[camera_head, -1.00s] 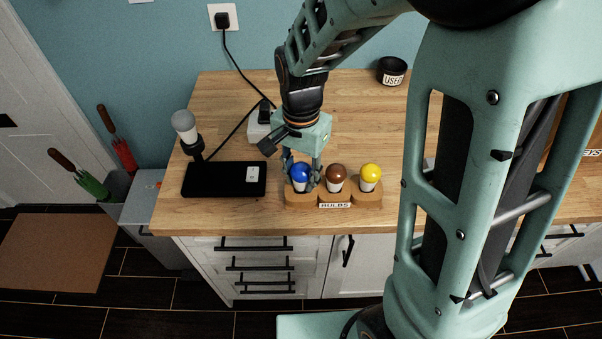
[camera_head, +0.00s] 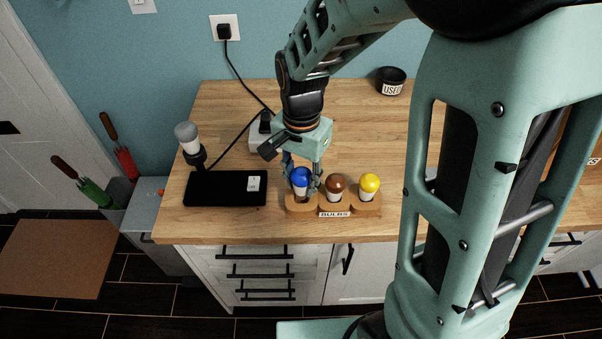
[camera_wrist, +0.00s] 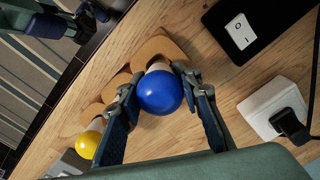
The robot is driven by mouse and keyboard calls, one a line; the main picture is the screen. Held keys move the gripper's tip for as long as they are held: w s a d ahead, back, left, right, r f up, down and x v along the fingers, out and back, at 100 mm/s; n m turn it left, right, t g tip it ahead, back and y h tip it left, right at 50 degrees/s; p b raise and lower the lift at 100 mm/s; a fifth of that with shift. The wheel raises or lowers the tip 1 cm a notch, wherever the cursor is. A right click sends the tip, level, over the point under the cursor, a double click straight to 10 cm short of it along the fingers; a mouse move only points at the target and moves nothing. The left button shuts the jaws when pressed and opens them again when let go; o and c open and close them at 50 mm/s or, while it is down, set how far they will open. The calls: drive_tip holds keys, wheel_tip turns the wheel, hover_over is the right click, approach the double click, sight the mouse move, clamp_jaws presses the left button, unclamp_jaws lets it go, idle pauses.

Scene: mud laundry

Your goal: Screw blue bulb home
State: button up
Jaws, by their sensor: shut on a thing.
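My gripper (camera_head: 302,186) points down and is shut on the blue bulb (camera_head: 300,177). In the wrist view the blue bulb (camera_wrist: 160,92) sits between both fingertips, its white base toward the wooden rack (camera_wrist: 158,46). The bulb is at the left place of the rack (camera_head: 333,211), marked "BULBS"; I cannot tell whether its base is fully clear of the wood. The lamp, a black base (camera_head: 225,188) with a switch, stands to the left. Its socket (camera_head: 196,157) holds a greyish-white bulb (camera_head: 187,135).
A brown bulb (camera_head: 336,183) and a yellow bulb (camera_head: 369,183) stand in the rack. A black "USED" cup (camera_head: 391,82) is at the back. A white power block (camera_wrist: 270,110) with a black plug and cable lies behind the lamp. The middle counter is free.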

sight(301, 171)
drive_tip(key=shift+r+p, duration=2.15)
drive_tip(key=shift+r, duration=0.65)
drive_tip(key=shift+f, duration=0.15)
drive_tip(key=shift+f+b, duration=2)
drive_tip(key=shift+f, duration=0.45)
drive_tip(key=shift+f, duration=0.2)
drive_tip(key=shift+f+b, duration=0.35)
drive_tip(key=shift+b, duration=0.1)
drive_tip(key=shift+f+b, duration=0.7)
drive_tip(key=shift+f, duration=0.2)
idle(0.8)
drive_tip(key=o, duration=1.4)
